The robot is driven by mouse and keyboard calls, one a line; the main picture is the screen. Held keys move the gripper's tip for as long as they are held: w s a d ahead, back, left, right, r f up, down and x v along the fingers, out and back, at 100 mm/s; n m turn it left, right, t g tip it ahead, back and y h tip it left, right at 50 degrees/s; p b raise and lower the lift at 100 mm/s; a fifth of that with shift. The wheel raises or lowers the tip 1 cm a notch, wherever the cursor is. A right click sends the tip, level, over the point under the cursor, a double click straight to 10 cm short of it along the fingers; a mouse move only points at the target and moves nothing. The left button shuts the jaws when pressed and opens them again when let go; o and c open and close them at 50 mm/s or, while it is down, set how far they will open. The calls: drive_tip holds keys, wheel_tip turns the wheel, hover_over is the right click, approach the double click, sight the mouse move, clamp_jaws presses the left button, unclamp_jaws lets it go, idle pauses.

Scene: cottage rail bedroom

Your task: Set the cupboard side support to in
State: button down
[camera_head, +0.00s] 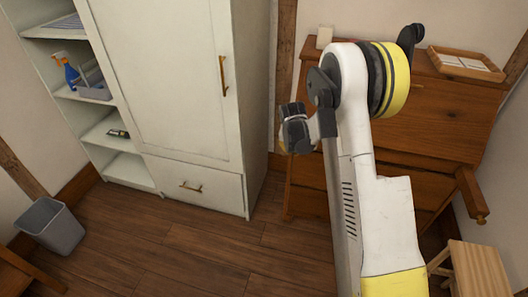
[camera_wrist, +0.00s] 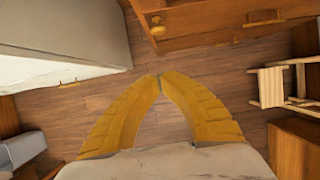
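The brown wooden cupboard (camera_head: 440,131) stands against the back wall, right of the white wardrobe. At its right side a wooden side support (camera_head: 468,190) sticks out from the front, with a small knob at its end. My arm covers the cupboard's left part in the head view. In the wrist view the cupboard front (camera_wrist: 205,28) runs along the top edge, and a wooden piece with a round knob (camera_wrist: 158,30) juts out there; I cannot tell which support it is. My gripper (camera_wrist: 159,77) has its yellow fingertips together, with nothing between them, over the floor.
The white wardrobe (camera_head: 172,80) with open side shelves stands at left. A grey bin (camera_head: 50,227) is at lower left. A wooden stool (camera_head: 478,268) stands at lower right, near the support. A wooden tray (camera_head: 464,64) lies on the cupboard top. The middle floor (camera_head: 190,245) is clear.

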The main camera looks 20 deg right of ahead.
drive_tip(key=w+d+f+b, duration=0.4)
drive_tip(key=w+f+b, duration=0.2)
drive_tip(key=f, duration=0.3)
drive_tip(key=shift+w+d, duration=0.15)
drive_tip(key=shift+d, duration=0.05)
